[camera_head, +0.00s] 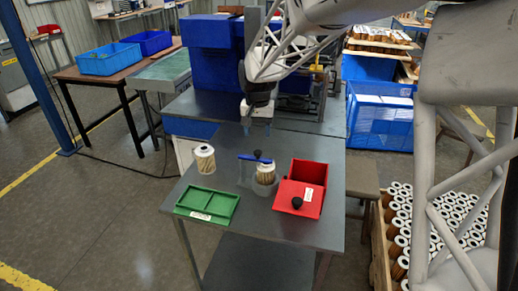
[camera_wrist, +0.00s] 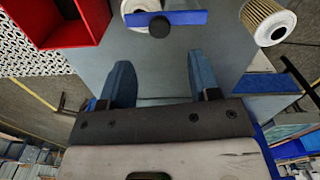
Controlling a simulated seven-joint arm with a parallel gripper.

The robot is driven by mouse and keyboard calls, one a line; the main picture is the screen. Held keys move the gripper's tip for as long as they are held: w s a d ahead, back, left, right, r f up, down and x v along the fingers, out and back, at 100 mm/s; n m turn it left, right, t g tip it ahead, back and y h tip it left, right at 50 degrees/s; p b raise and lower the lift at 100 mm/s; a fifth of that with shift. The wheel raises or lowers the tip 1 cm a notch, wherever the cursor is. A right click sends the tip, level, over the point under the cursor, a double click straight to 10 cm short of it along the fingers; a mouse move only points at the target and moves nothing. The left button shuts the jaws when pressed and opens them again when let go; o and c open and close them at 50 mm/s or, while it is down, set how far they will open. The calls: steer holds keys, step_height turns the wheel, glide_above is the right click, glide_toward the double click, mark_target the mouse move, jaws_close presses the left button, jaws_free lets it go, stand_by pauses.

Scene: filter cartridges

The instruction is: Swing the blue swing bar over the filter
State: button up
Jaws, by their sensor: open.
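The blue swing bar (camera_head: 246,157) sits at the holder near the middle of the table, with a black knob (camera_head: 257,154) along it. A cream filter (camera_head: 265,175) stands upright in the grey holder (camera_head: 262,188). In the wrist view the blue bar (camera_wrist: 185,18) crosses the picture just below the filter's pale top (camera_wrist: 143,3), overlapping its edge; I cannot tell how far it lies over the filter. My gripper (camera_head: 258,127) is open and empty, behind and above the bar. In the wrist view its fingers (camera_wrist: 162,78) are apart, short of the knob (camera_wrist: 159,27).
A second filter (camera_head: 204,159) stands loose at the left; it also shows in the wrist view (camera_wrist: 267,20). A green tray (camera_head: 181,209) lies at the front left. A red box (camera_head: 324,172) with a black-knobbed red lid (camera_head: 284,200) is right of the holder.

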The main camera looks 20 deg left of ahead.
mark_target(258, 152)
stand_by(0.3)
steer(key=shift+f, duration=3.9)
jaws_close()
